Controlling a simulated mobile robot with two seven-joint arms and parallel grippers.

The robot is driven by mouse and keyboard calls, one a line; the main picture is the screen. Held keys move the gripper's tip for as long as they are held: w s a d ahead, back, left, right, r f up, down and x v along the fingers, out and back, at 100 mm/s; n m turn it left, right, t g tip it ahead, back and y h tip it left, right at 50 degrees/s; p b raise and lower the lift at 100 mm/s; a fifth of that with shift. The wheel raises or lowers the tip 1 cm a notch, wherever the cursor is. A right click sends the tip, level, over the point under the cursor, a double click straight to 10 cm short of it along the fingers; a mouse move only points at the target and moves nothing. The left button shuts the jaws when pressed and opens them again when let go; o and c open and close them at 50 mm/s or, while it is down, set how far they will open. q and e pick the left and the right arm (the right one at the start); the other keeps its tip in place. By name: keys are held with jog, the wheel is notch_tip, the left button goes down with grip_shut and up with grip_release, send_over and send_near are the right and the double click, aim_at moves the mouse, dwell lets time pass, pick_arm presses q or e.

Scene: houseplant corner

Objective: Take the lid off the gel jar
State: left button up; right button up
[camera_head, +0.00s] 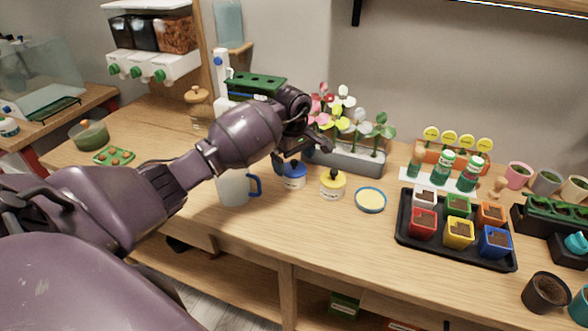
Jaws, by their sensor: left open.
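Two small lidded jars stand side by side at the middle of the wooden bench. One jar has a blue lid with a dark knob (293,170). The other jar has a yellow lid with a dark knob (333,184). Their labels are too small to read, so I cannot tell which is the gel jar. Both lids sit on their jars. My left gripper (299,155) is open just above and behind the blue-lidded jar, with its fingers pointing down near the lid. It holds nothing that I can see. My right gripper is out of view.
A white mug with a blue handle (234,188) stands left of the jars, under my left arm. A yellow disc with a blue rim (370,200) lies to the right. A grey planter (345,160) stands behind. A black tray of coloured pots (408,238) lies further right.

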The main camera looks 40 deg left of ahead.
pick_arm(q)
notch_tip(320, 180, down, 2)
jog(key=c, duration=0.9)
jog(key=shift+r, duration=0.1)
jog(key=shift+c, duration=0.2)
